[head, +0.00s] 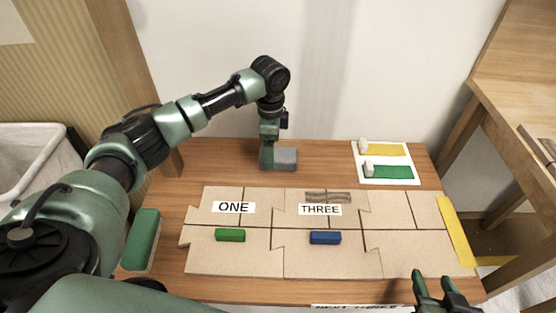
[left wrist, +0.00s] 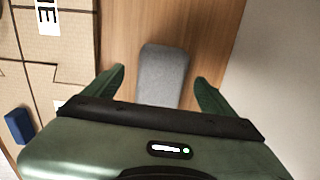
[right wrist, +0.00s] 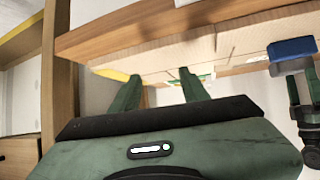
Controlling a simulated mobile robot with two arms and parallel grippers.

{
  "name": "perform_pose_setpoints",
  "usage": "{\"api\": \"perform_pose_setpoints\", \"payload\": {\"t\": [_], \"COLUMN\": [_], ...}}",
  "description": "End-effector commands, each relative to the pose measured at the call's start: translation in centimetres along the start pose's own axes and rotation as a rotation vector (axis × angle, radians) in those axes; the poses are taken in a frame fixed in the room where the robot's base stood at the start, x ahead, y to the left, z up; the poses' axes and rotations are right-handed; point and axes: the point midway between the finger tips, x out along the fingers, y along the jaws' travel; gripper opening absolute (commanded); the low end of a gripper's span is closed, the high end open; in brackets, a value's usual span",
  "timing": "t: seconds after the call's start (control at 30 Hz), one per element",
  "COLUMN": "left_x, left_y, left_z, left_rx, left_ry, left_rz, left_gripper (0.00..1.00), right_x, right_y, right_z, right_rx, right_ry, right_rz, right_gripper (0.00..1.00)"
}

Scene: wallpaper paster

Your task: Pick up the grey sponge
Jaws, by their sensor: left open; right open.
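The grey sponge (head: 284,158) is a small block lying on the wooden table near the wall, behind the cardboard panels. It also shows in the left wrist view (left wrist: 163,75), between the two open fingers. My left gripper (head: 270,150) points down at the sponge with its fingers open; in the left wrist view the fingers (left wrist: 160,85) stand on either side of it with gaps. Whether the fingertips are level with it I cannot tell. My right gripper (head: 441,282) is open and empty at the front right of the table; it also shows in the right wrist view (right wrist: 158,85).
Cardboard panels (head: 325,260) carry labels ONE and THREE, a green block (head: 230,235) and a blue block (head: 325,238). A white card (head: 384,180) with yellow and green strips lies at the back right. A green pad (head: 141,240) is at the left. The wall (head: 330,80) stands close behind the sponge.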

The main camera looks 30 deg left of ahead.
Motion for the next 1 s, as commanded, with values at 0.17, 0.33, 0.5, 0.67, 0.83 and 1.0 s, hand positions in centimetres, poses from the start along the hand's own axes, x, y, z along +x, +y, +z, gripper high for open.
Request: {"api": "perform_pose_setpoints", "payload": {"t": [0.17, 0.33, 0.5, 0.67, 0.83, 1.0], "left_x": [1.8, 3.1, 3.5, 3.5, 3.5, 3.4], "left_y": [-0.2, -0.1, -0.1, -0.1, -0.1, -0.1], "left_z": [-0.3, -0.2, -0.2, -0.2, -0.2, -0.2], "left_rx": [0.000, 0.000, 0.000, 0.000, 0.000, 0.000], "left_ry": [0.001, 0.000, 0.000, 0.000, 0.000, 0.001], "left_rz": [0.000, 0.000, -0.001, -0.001, -0.001, -0.001], "left_gripper": [0.85, 0.85, 0.85, 0.85, 0.49, 0.21], "right_x": [0.5, 0.2, -0.1, -0.1, -0.1, -0.1], "right_y": [-0.6, -0.9, -1.0, -1.0, -1.0, -1.0], "right_z": [-3.7, -6.4, -7.5, -7.5, -7.5, -7.5], "right_rx": [-0.001, -0.001, 0.000, 0.000, 0.000, 0.000], "right_ry": [0.187, 0.320, 0.369, 0.370, 0.369, 0.369], "right_rz": [-0.012, -0.020, -0.022, -0.022, -0.022, -0.022], "right_gripper": [0.45, 0.45, 0.45, 0.45, 0.45, 0.45]}}
